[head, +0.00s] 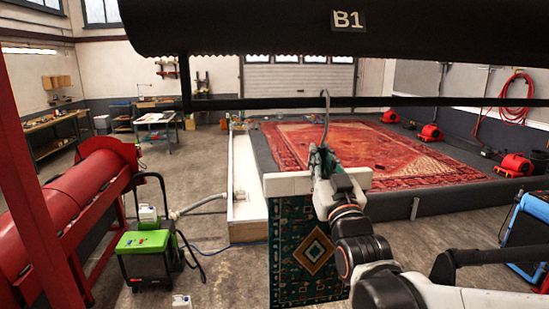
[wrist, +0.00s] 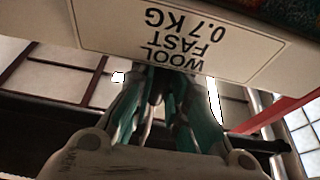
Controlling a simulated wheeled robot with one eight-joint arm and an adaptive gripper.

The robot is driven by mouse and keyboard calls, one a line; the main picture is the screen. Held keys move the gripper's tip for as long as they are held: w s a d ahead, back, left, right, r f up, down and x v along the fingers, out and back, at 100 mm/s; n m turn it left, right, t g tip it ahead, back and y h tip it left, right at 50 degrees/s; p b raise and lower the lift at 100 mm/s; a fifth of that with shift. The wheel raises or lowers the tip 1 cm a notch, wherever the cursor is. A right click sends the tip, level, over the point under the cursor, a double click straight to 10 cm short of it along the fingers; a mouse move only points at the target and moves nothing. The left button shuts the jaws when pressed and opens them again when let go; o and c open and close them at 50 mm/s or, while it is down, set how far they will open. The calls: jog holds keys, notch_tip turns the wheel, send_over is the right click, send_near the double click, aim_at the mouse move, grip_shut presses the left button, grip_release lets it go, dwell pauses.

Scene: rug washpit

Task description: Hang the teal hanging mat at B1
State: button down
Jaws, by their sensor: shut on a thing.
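The teal hanging mat (head: 290,250) has an orange and cream diamond and hangs straight down from a pale header board (head: 287,186) with a thin hook rising above it. My gripper (head: 322,165) is shut on the mat's header in the middle. In the wrist view the header (wrist: 110,30) carries a label reading "WOOL FAST 0.7 KG", and my gripper (wrist: 165,85) meets its edge. The B1 sign (head: 348,20) is on a dark padded beam overhead. A thin dark rail (head: 400,101) runs below that beam, behind the hook in the picture.
A red roller machine (head: 80,190) stands at the left, beside a green and grey cleaning machine (head: 148,245). A large red rug (head: 350,145) lies in the pit behind. Blue equipment (head: 530,230) stands at the right. Concrete floor is open at centre left.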

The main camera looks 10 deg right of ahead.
jog(key=shift+f, duration=0.35)
jog(key=c, duration=1.5)
grip_release()
jog(key=shift+s, duration=0.1)
jog(key=v, duration=1.1)
notch_tip(320, 180, down, 25)
jog(key=g+b, duration=0.7)
jog(key=b, duration=0.7)
jog(key=s+f+g+b, duration=0.2)
jog(key=s+f+b, duration=0.2)
jog(key=f, duration=0.2)
jog(key=s+f+g+b, duration=0.3)
jog(key=s+f+b, duration=0.1)
jog(key=f, duration=0.3)
jog(key=s+f+g+b, duration=0.3)
jog(key=s+f+b, duration=0.1)
jog(key=f, duration=0.3)
jog(key=shift+s, duration=0.2)
